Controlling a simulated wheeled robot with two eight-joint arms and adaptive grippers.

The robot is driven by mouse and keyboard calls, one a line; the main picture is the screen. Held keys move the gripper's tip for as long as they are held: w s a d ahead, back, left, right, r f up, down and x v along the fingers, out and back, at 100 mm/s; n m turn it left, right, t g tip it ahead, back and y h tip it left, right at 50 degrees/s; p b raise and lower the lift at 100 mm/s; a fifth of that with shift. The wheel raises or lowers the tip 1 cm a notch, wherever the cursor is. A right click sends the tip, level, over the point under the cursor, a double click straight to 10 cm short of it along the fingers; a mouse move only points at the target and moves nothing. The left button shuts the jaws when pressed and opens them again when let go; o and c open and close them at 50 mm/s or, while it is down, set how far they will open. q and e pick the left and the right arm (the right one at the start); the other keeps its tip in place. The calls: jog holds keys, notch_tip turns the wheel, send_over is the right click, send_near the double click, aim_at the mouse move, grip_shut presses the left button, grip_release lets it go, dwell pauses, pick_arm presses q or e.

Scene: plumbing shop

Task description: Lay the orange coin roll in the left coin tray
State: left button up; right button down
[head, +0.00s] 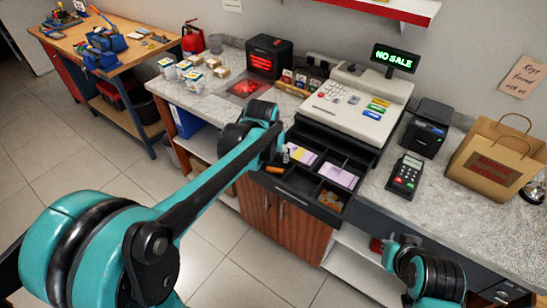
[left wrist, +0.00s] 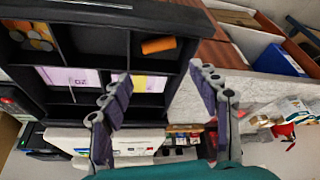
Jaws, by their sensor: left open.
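The orange coin roll (left wrist: 158,46) lies in a front corner compartment of the open cash drawer (head: 325,208), in the left wrist view. This is the drawer's left front coin tray (left wrist: 174,60) as seen from the head.
Notes (head: 338,176) fill back compartments, and loose coins (head: 330,198) lie in the right front one. The cash register (head: 355,103) stands behind the drawer. A card terminal (head: 405,175), a printer (head: 425,127) and a paper bag (head: 497,160) stand to the right.

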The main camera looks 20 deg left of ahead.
pick_arm(q)
jog(key=s+r+t, duration=0.1)
jog(key=s+t, duration=0.1)
jog(key=s, duration=1.9)
jog(key=shift+s+a+t, duration=0.2)
jog(key=shift+a+t, duration=0.1)
jog(key=shift+a, duration=0.15)
notch_tip(320, 180, down, 4)
jog(key=b, duration=0.4)
jog(key=shift+f, duration=0.25)
